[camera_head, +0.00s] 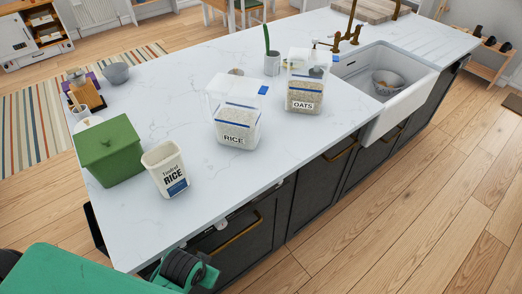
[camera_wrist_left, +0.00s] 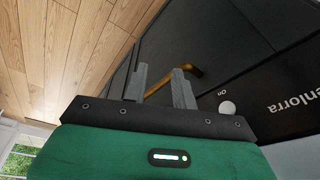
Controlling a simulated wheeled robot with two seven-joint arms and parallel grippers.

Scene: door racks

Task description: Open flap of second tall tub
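Two tall clear tubs stand upright on the white counter in the head view. The tub labelled RICE (camera_head: 237,122) is nearer, with a blue tab (camera_head: 263,90) at the right of its clear top. The tub labelled OATS (camera_head: 304,97) stands behind it to the right, also with a blue tab (camera_head: 335,59) at its top. Whether their flaps are shut is hard to tell. My left gripper (camera_wrist_left: 161,83) shows in the left wrist view with its two grey fingers apart and nothing between them. It is beside dark cabinet fronts, away from the tubs. My right gripper is not seen.
A green box (camera_head: 110,152) and a rice carton (camera_head: 166,168) stand on the counter's left part. The near counter is clear. A brass handle (camera_wrist_left: 188,71) shows in the wrist view.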

